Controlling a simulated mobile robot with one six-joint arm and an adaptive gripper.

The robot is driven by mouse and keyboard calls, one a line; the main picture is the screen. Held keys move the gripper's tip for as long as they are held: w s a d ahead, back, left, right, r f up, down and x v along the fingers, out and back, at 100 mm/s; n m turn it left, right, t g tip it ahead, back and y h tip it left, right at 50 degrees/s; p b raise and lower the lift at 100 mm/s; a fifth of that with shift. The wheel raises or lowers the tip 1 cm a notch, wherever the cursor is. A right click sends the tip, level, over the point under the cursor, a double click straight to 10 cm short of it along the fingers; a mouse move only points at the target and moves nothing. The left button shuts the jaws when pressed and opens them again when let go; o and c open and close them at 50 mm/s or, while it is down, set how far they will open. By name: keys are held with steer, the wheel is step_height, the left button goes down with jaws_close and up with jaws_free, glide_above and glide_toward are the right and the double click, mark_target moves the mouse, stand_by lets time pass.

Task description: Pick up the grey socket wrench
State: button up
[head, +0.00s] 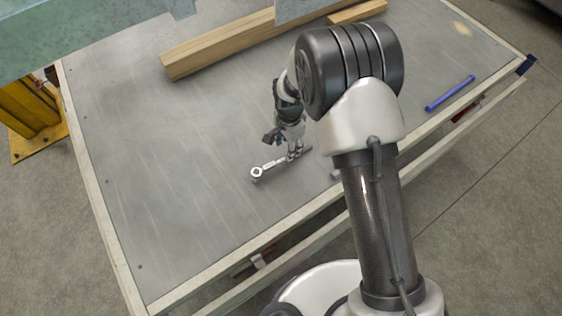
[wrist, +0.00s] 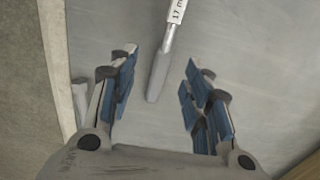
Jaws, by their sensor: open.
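The grey socket wrench (head: 266,169) lies flat on the grey table top near its front edge, its round ratchet head at the left end. My gripper (head: 295,155) is right above its handle in the head view and hides part of it. In the wrist view the wrench's handle (wrist: 159,75) runs down from the top edge, with a white label reading "17 m" and a tapered grey end. My gripper (wrist: 160,85) is open, with blue-padded fingers on both sides of the handle's end and nothing held. The ratchet head is out of the wrist view.
The table (head: 150,190) has a pale raised rim (head: 100,215). A wooden beam (head: 220,47) lies along the back. A blue rod (head: 450,93) lies near the right edge. A yellow stand (head: 30,115) is at left. The left part of the table is clear.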

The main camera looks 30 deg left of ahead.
mark_target(283, 159)
step_height(283, 159, down, 3)
steer(key=shift+f+b, duration=0.1)
steer(key=shift+b, duration=0.2)
steer(key=shift+w+a+f+b, duration=0.15)
steer(key=shift+f+b, duration=0.4)
steer(key=shift+f, duration=0.75)
steer(key=shift+w+a+f+b, duration=0.1)
steer(key=shift+w+f+b, duration=0.3)
steer(key=shift+f, duration=0.9)
steer(key=shift+s, duration=0.15)
steer(key=shift+c, duration=0.4)
jaws_close()
steer(key=shift+r, duration=0.1)
